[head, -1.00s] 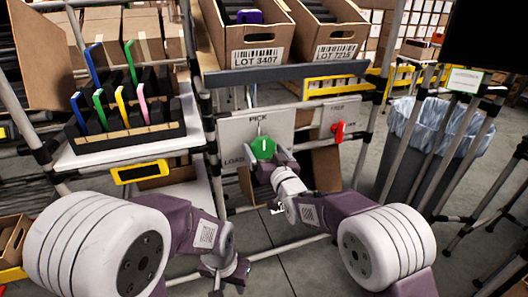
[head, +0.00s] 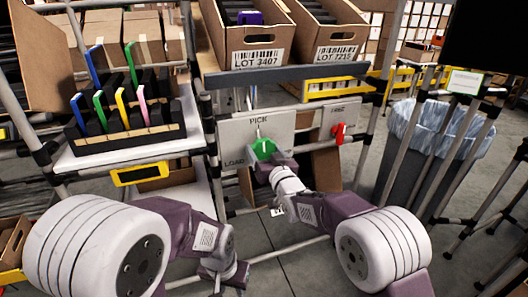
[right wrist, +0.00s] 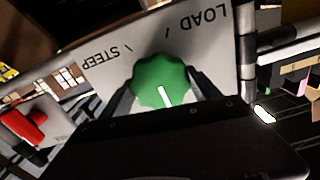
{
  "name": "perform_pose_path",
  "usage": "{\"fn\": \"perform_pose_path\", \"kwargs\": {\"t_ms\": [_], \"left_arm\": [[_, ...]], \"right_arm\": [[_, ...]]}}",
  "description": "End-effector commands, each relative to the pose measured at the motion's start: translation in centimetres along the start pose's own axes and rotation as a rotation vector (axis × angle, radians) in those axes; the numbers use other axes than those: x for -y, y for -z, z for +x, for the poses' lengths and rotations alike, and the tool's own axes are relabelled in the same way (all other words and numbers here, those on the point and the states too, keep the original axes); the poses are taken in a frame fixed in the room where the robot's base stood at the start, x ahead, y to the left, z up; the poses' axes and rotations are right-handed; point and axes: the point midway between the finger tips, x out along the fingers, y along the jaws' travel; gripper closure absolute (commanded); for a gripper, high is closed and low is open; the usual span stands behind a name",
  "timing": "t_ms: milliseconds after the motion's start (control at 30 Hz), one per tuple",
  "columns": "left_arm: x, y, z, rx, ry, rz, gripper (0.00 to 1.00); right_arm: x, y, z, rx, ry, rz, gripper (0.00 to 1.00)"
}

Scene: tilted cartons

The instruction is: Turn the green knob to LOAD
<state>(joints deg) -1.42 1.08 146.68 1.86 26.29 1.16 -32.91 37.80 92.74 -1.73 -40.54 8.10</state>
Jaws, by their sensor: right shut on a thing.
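The green knob (head: 263,148) sits on a grey panel (head: 283,124), with PICK above it and LOAD to its lower left. Its white mark points up, roughly toward PICK. My right gripper (head: 262,160) is at the knob. In the right wrist view, its fingers lie on both sides of the green knob (right wrist: 158,76), shut on it. There the labels LOAD and STEEP appear upside down, and the white mark points down, away from both. My left gripper (head: 226,272) hangs low, away from the panel; its jaw opening is unclear.
A red knob (head: 339,132) is on a second plate right of the panel. Cartons (head: 247,42) stand on the shelf above. A rack with coloured dividers (head: 120,112) is at left, a lined bin (head: 430,140) at right.

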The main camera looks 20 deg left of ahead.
Motion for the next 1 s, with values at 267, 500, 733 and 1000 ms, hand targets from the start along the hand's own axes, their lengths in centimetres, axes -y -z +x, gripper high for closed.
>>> {"fn": "perform_pose_path", "kwargs": {"t_ms": [267,500,733,1000], "left_arm": [[0.0,-0.1,0.5,0.0,0.0,0.0,0.64],[0.0,-0.1,0.9,0.0,0.0,0.0,0.64],[0.0,-0.1,1.3,0.0,0.0,0.0,0.64],[0.0,-0.2,1.7,0.0,0.0,0.0,0.64]], "right_arm": [[0.1,0.0,0.0,-0.002,0.001,-0.216,0.69],[0.1,0.0,0.0,-0.002,0.0,-0.445,0.69],[0.1,-0.1,0.0,-0.002,0.0,-0.663,0.69],[0.2,-0.1,0.0,-0.001,0.0,-0.92,0.69]]}}
